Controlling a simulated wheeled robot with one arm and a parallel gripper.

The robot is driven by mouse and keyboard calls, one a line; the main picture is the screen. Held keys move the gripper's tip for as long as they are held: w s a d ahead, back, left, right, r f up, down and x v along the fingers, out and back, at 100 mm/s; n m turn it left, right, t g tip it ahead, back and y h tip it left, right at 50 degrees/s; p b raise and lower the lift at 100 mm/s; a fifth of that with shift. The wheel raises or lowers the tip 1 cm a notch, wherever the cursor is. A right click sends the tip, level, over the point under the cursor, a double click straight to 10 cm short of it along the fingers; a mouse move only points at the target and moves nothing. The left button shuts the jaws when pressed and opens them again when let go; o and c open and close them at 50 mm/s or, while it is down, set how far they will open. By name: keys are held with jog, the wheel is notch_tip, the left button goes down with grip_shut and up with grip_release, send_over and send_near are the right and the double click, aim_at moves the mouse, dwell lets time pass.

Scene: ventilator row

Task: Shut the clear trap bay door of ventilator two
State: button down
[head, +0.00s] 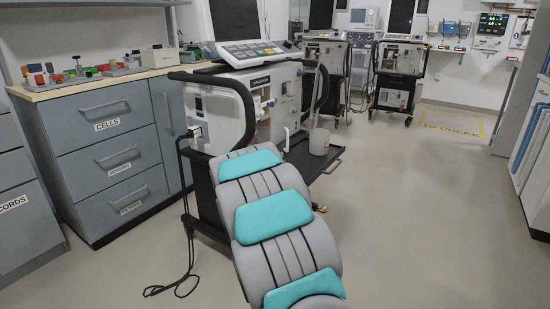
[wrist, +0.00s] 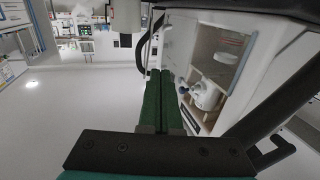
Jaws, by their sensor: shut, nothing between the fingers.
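The nearest ventilator (head: 222,112) stands ahead of my arm in the head view; I cannot read its number. Its bay (head: 264,128) shows a beige interior and looks uncovered. In the wrist view the open bay (wrist: 226,43) holds a white trap (wrist: 207,96) with a blue knob. A pale, slanted panel edge lies right of the bay; I cannot tell whether it is the clear door. My gripper (wrist: 166,76) has two green fingers pressed together, empty, just left of the bay. My arm hides it in the head view.
A black handle (wrist: 143,48) and the ventilator's dark shelf (head: 322,167) are near the arm. A white container (head: 319,141) hangs by the ventilator's right side. Drawers (head: 112,160) stand at left. More ventilators (head: 399,70) stand behind. The floor (head: 430,210) at right is clear.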

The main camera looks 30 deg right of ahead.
jog(key=p, duration=0.1)
send_near(285, 146)
jog(key=w+d+r, duration=0.1)
jog(key=d+r, duration=0.2)
jog(key=d, duration=0.1)
jog(key=shift+w+r, duration=0.1)
dwell(0.4)
